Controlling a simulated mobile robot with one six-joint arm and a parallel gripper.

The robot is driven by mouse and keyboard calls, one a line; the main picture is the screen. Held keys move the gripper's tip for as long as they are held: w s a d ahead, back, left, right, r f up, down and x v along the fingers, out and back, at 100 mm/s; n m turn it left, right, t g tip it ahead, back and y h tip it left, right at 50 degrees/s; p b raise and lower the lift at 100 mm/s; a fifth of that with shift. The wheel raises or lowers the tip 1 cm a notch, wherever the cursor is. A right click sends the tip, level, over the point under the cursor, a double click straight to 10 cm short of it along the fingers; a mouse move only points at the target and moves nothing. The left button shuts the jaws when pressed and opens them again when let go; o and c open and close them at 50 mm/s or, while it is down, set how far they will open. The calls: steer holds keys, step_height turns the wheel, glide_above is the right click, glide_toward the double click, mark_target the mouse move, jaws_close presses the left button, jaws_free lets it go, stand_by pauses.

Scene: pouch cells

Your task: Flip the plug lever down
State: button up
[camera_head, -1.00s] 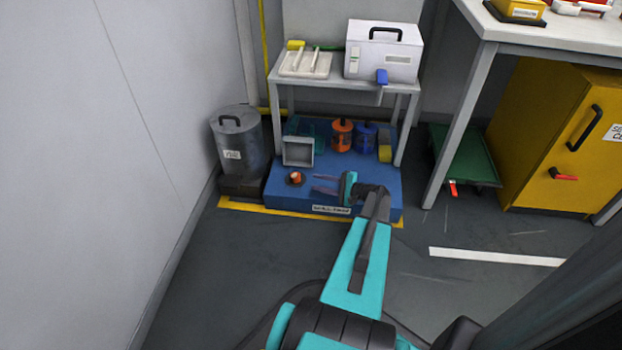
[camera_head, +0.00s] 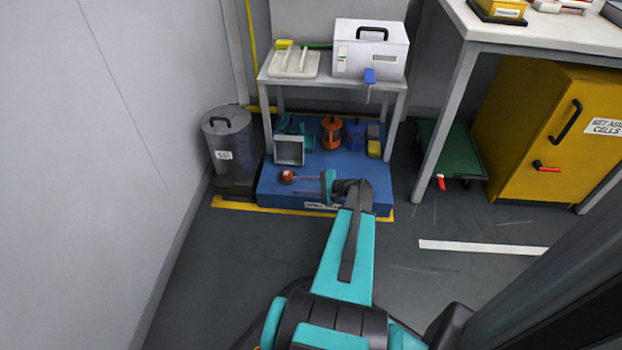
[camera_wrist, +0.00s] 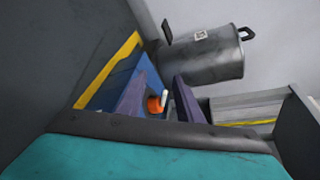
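A small orange-red plug (camera_head: 287,175) sits at the left front of the blue spill platform (camera_head: 270,200). In the wrist view the orange plug (camera_wrist: 155,104) has a pale lever (camera_wrist: 165,97) that sticks up from it. My gripper (camera_head: 303,184) is low over the platform, just right of the plug, with its fingers pointing left. In the wrist view my gripper (camera_wrist: 160,106) has its two purple-grey fingers well apart, and the plug shows in the gap between them, beyond the palm. Nothing is held. I cannot tell whether a finger touches the lever.
A grey drum (camera_head: 230,138) stands left of the platform. An open grey box (camera_head: 289,150), an orange canister (camera_head: 332,133) and a blue canister (camera_head: 355,136) stand on the platform, behind the plug. A bench (camera_head: 318,84) spans the back. Clear floor lies in front.

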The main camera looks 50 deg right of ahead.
steer(key=w+a+r+n+g+y+p, duration=0.1)
steer(key=a+r+n+g+y+p, duration=0.2)
steer(key=a+p, duration=0.85)
steer(key=a+r+n+g+y+p, duration=0.1)
steer(key=a+r+n+g+p, duration=0.4)
steer(key=a, duration=1.3)
steer(key=s+a+r+n+g+h+p, duration=0.2)
steer(key=s+a+r+n+g+p, duration=0.15)
steer(key=s+a+r+p, duration=0.45)
steer(key=s+a+r+n+g+h+p, duration=0.1)
steer(key=s+a+r+n+g+p, duration=0.1)
steer(key=s+a+r+g+p, duration=0.6)
steer(key=s+a+r+n+h+p, duration=0.4)
steer(key=r+p, duration=0.8)
steer(key=p, duration=0.4)
steer(key=s+n+h, duration=0.1)
steer(key=s+n, duration=0.1)
steer(key=s, duration=0.1)
steer(key=shift+a+r+h, duration=0.2)
steer(key=shift+h, duration=0.2)
steer(key=shift+s+n, duration=0.1)
steer(key=shift+n, duration=0.15)
